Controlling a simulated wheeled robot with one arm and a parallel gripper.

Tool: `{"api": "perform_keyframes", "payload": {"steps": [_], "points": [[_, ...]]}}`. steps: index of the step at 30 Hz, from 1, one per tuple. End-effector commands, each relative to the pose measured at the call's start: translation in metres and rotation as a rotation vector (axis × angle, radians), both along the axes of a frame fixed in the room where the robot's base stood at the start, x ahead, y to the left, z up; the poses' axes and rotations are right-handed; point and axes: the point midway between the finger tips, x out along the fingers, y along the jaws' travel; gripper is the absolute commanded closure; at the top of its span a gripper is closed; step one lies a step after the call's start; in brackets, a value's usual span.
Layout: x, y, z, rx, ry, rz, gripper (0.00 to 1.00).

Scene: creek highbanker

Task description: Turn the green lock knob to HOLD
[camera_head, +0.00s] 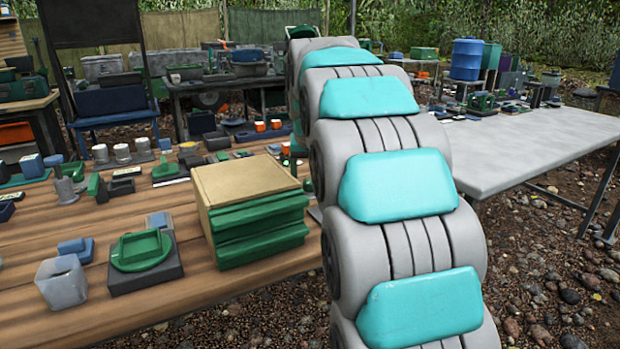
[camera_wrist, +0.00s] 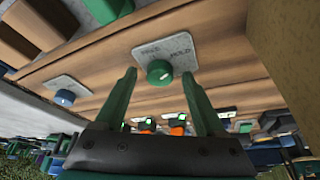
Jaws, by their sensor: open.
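The green lock knob (camera_wrist: 159,72) shows in the wrist view. It is a round knob on a grey label plate (camera_wrist: 150,52) fixed to a wooden board. The plate's right word appears to read HOLD; the left word is too blurred to be sure. Where the knob points is not clear. My gripper (camera_wrist: 160,78) is open, with one green finger on each side of the knob. Whether the fingers touch it I cannot tell. In the head view my arm hides the gripper, and I cannot make out the knob there.
A blue knob (camera_wrist: 64,97) on a similar plate sits to the left in the wrist view. In the head view, a green-sided box (camera_head: 255,222) stands on the wooden table (camera_head: 215,285) beside my arm, among many small items. A grey table (camera_head: 540,150) is at right, with much bare top.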

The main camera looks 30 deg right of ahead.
Motion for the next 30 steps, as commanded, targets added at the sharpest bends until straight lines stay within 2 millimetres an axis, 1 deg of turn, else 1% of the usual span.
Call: {"api": "perform_keyframes", "payload": {"steps": [4, 8, 15, 19, 22, 30], "points": [[-0.001, 0.001, 0.004, -0.001, -0.002, 0.000, 0.28], [-0.005, 0.003, 0.017, -0.001, -0.004, 0.000, 0.28], [-0.019, 0.009, 0.052, -0.001, -0.003, 0.000, 0.28], [-0.024, 0.011, 0.068, -0.002, -0.006, 0.000, 0.28], [-0.027, 0.013, 0.072, 0.000, -0.001, 0.000, 0.28], [-0.027, 0.013, 0.072, 0.000, 0.001, 0.000, 0.28]]}}
